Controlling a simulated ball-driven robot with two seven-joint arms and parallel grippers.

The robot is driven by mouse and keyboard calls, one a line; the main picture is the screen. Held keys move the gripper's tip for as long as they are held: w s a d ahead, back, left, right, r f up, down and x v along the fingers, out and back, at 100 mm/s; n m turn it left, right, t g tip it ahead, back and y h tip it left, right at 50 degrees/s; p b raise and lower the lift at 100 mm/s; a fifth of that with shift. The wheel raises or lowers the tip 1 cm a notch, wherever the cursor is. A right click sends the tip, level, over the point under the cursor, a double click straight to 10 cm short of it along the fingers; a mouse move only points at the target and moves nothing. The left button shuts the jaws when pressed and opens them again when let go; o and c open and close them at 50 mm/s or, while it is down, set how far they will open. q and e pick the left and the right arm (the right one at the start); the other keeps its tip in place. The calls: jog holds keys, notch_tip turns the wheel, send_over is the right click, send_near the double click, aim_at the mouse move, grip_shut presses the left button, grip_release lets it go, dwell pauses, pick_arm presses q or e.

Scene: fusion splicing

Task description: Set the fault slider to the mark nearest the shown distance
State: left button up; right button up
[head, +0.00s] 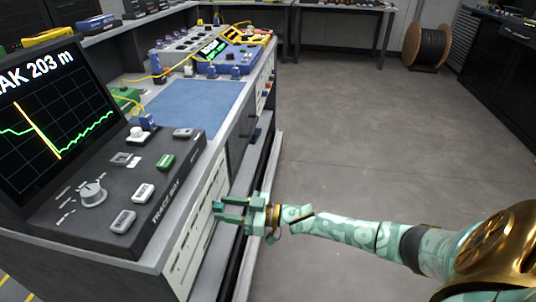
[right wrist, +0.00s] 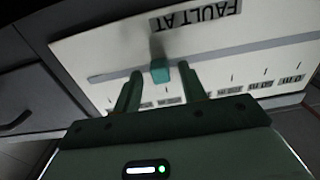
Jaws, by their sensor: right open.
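The screen (head: 48,120) on the trace box (head: 125,200) ends its top line with "AK 203 m"; the start is cut off. The white fault slider panel (head: 183,262) is on the bench front. In the right wrist view the panel (right wrist: 95,50) is upside down, with "FAULT AT", a long grey slot (right wrist: 225,50) and a row of marks with metre labels, mostly too small to read. The teal slider knob (right wrist: 160,71) sits in the slot. My right gripper (head: 232,208) is open, its fingertips on either side of the knob in the right wrist view (right wrist: 160,80); contact is unclear.
The trace box carries a round dial (head: 93,193) and several buttons. A blue mat (head: 200,108) and a blue device (head: 228,55) lie farther along the bench. A cable spool (head: 428,47) stands at the back. The floor right of the bench is clear.

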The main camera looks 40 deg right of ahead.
aim_at(223, 206)
jog(key=v, duration=0.2)
jog(key=p+v, duration=0.1)
jog(key=shift+s+d+r, duration=0.25)
pick_arm(q)
jog(key=r+p, duration=0.1)
jog(key=s+d+r+p, duration=0.1)
jog(key=p, duration=0.1)
jog(key=shift+s+r+n, duration=0.2)
jog(key=shift+r+n, duration=0.05)
jog(key=shift+n, duration=0.15)
pick_arm(e)
jog(key=v, duration=1.2)
jog(key=shift+f, duration=0.2)
jog(key=shift+f, duration=0.1)
